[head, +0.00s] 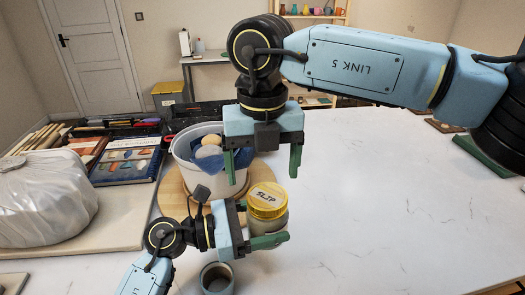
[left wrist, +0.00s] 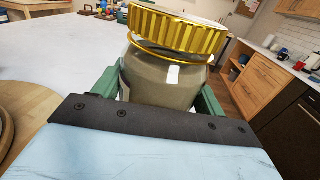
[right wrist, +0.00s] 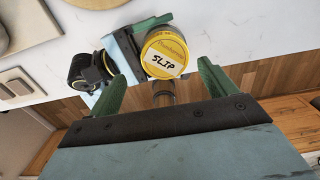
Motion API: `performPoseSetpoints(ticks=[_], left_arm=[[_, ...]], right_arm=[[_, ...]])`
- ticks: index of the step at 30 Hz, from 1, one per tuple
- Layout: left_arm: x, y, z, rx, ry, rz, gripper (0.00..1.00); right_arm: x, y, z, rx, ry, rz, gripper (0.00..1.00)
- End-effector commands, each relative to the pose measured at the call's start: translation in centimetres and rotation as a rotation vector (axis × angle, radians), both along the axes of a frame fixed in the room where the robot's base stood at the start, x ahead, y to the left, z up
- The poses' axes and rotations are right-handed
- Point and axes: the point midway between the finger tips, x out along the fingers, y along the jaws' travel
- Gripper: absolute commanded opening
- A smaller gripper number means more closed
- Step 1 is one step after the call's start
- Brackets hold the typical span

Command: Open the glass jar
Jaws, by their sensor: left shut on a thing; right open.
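The glass jar (head: 270,228) stands on the white table with its yellow lid (head: 267,200) on top, labelled "SLIP". In the left wrist view the jar (left wrist: 165,82) holds grey-brown slip, and its gold ribbed lid (left wrist: 178,32) sits on the neck. My left gripper (head: 268,226) is shut around the jar body, below the lid, with green fingers on both sides. My right gripper (head: 262,165) is open and empty, pointing down above and slightly left of the lid. In the right wrist view the lid (right wrist: 165,54) shows beyond and between the open fingers (right wrist: 162,85).
A white bucket (head: 178,150) with a blue cloth and sponges stands on a round wooden board (head: 172,190) left of the jar. A small grey cup (head: 217,279) stands at the front. A bagged clay lump (head: 40,200) lies at left.

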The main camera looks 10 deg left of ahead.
Motion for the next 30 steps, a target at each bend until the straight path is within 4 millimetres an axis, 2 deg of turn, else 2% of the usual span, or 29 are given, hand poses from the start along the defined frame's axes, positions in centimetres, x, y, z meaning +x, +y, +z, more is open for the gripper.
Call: performPoseSetpoints(ticks=[3,9,20,23,30], left_arm=[[0.0,0.0,0.3,-0.004,-0.005,0.0,0.08],[0.0,0.0,0.3,-0.004,-0.005,0.0,0.08],[0.0,0.0,0.3,-0.004,-0.005,0.0,0.08],[0.0,0.0,0.3,-0.004,-0.005,0.0,0.08],[0.0,-0.1,0.3,-0.003,-0.005,-0.002,0.08]], right_arm=[[0.0,0.0,-2.0,0.0,0.002,0.0,0.84],[0.0,0.0,-4.2,0.003,0.002,-0.002,0.84],[0.0,0.0,-4.9,0.004,0.001,-0.002,0.84],[0.0,0.0,-4.9,0.004,0.002,-0.002,0.73],[-0.2,0.2,-4.8,0.008,0.004,0.002,0.42]])
